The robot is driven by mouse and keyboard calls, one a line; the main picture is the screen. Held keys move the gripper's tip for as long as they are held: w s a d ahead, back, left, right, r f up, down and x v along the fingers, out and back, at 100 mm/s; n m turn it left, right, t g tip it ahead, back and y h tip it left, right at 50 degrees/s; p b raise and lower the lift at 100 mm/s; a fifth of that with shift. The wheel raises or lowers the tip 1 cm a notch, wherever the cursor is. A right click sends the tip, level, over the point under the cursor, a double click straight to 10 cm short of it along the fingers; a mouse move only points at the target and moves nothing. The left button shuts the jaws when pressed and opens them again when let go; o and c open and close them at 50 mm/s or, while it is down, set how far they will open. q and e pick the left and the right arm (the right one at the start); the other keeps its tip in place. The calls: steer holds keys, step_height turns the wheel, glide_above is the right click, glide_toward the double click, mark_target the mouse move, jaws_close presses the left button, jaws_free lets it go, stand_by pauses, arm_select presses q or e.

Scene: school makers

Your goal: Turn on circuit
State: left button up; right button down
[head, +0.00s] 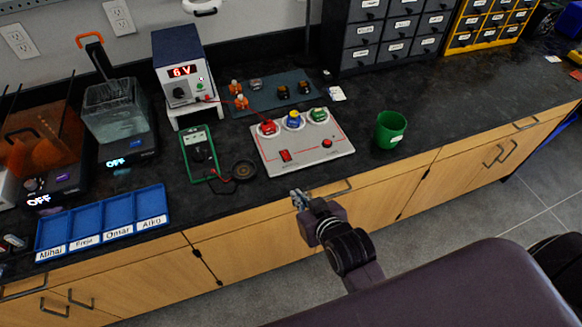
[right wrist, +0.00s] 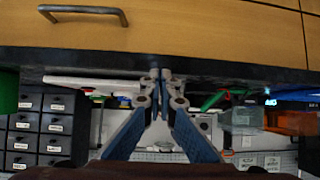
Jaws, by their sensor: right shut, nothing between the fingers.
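The circuit board (head: 303,158) is a white panel lying near the counter's front edge in the head view. It bears a red switch (head: 285,155) at its lower left and a small red button (head: 327,143) at its right. Red (head: 268,127), blue (head: 293,120) and green (head: 319,114) round parts sit along its back edge. The power supply (head: 181,75) behind it shows 6 V. My right gripper (head: 298,194) is shut and empty, just in front of the board at the counter edge. Its closed fingertips (right wrist: 160,75) show in the right wrist view. My left gripper is not in view.
A grey mat (head: 268,96) with small parts lies behind. A blue tray (head: 103,222) is at the left. Counter right of the cup is free.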

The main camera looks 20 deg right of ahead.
step_height(320, 180, up, 10)
steer(key=w+d+t, duration=0.2)
glide_above(290, 166)
steer(key=w, duration=0.1)
step_height(290, 166, down, 4)
steer(key=shift+r+m+t+h, duration=0.25)
steer(key=shift+m+t+h, duration=0.05)
steer(key=f, duration=0.2)
steer(key=shift+s+f, duration=0.25)
steer(key=shift+f, duration=0.15)
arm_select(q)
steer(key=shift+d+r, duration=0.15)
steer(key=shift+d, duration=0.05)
arm_select(e)
steer(key=shift+s+f, duration=0.15)
steer(key=shift+f, duration=0.4)
arm_select(q)
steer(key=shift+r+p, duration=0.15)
steer(key=shift+p, duration=0.2)
arm_select(e)
steer(key=shift+f, duration=0.15)
